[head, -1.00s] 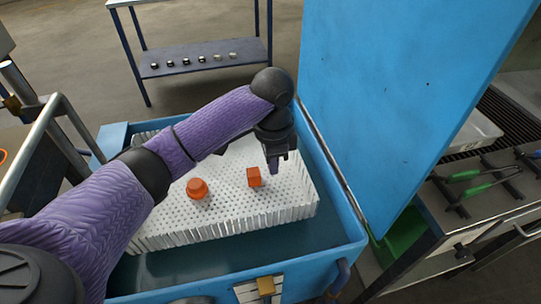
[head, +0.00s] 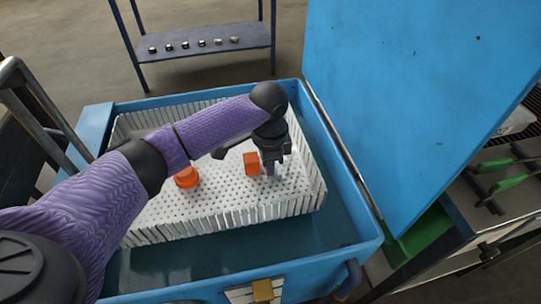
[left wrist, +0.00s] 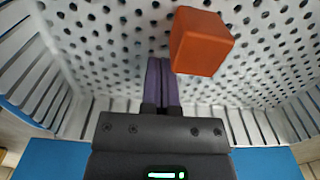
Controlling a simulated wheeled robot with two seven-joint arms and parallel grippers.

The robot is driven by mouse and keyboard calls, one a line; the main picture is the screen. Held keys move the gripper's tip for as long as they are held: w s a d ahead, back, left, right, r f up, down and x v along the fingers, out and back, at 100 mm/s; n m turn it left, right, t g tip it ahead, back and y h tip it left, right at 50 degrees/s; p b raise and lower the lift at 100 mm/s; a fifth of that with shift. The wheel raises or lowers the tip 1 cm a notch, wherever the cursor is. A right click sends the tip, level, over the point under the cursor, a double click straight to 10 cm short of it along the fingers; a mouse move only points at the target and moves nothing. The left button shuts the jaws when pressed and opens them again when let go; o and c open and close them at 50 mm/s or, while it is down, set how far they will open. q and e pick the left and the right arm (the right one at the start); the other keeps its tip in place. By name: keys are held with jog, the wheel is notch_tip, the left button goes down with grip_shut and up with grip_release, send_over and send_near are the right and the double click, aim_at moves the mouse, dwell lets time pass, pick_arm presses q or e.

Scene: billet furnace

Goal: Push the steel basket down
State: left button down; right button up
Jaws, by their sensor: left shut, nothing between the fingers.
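The steel basket (head: 222,211), pale with a perforated floor and slatted walls, sits inside a blue tank (head: 340,228) with dark liquid around it. Two orange billets lie on its floor: a cube (head: 251,163) and a rounded one (head: 187,177). My left gripper (head: 270,171) is shut and empty, pointing down at the basket floor just right of the cube. The left wrist view shows its closed fingers (left wrist: 160,85) over the perforated floor (left wrist: 110,50), beside the cube (left wrist: 201,42). I cannot tell whether the fingertips touch the floor. My right gripper is not in view.
The tank's blue lid (head: 410,100) stands open on the right. A bench with green-handled tools (head: 508,183) is at far right. A shelf (head: 205,42) with several small pieces stands behind. A metal rail (head: 40,105) is at the left.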

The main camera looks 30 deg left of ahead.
pick_arm(q)
jog(key=shift+f, duration=0.7)
notch_tip(320, 180, down, 23)
jog(key=b, duration=1)
jog(key=shift+s+r, duration=0.15)
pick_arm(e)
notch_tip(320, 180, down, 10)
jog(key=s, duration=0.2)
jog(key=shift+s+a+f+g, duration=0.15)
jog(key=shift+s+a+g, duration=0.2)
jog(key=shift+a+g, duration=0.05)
pick_arm(q)
jog(key=shift+b, duration=0.3)
